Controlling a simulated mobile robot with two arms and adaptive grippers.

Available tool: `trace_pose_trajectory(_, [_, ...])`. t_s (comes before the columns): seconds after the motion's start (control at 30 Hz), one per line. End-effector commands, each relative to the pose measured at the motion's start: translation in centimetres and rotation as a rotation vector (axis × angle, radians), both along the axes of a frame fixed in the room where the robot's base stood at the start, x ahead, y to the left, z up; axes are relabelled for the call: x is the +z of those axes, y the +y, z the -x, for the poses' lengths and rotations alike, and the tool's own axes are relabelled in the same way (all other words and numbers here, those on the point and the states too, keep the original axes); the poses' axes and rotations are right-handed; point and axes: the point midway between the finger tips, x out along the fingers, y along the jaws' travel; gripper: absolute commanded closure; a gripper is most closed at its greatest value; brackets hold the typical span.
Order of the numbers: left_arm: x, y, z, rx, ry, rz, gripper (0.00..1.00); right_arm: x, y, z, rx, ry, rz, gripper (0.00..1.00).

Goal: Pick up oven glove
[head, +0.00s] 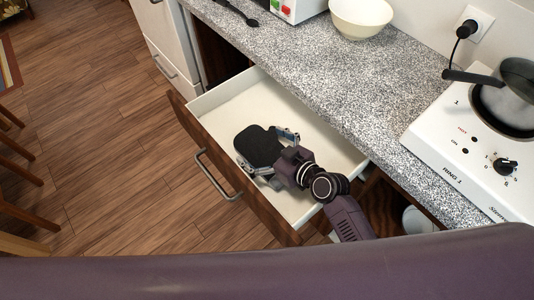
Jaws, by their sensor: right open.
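A dark, rounded oven glove (257,146) lies inside an open white-lined drawer (222,103). My right gripper (262,153) reaches into the drawer from the lower right. Its fingers are apart, one on each side of the glove's near part. I cannot tell whether the fingers touch the glove. The glove's right end is partly hidden by the gripper. My left gripper does not show.
The drawer's wooden front with a metal handle (216,177) faces the wood floor (105,120). A speckled worktop (330,95) runs above the drawer, with a cream bowl (360,15) and a white hob (462,160) carrying a pan (505,105). Chair legs (20,175) stand at far left.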

Motion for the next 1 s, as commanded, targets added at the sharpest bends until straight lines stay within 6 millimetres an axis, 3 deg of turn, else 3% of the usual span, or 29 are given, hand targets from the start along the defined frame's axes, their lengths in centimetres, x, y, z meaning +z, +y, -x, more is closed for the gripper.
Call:
trace_pose_trajectory(0.2, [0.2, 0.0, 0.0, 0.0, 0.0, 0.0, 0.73, -0.8, 1.3, -1.6, 0.0, 0.0, -0.001, 0.0])
trace_pose_trajectory(0.47, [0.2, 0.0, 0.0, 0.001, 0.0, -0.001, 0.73, -0.9, 1.4, -1.7, 0.0, 0.0, 0.0, 0.0])
trace_pose_trajectory(0.87, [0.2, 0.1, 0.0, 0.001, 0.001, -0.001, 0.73, -0.9, 1.4, -1.7, 0.0, 0.0, 0.0, 0.44])
trace_pose_trajectory(1.0, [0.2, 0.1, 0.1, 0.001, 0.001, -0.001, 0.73, -0.9, 1.4, -1.7, 0.0, 0.0, 0.0, 0.46])
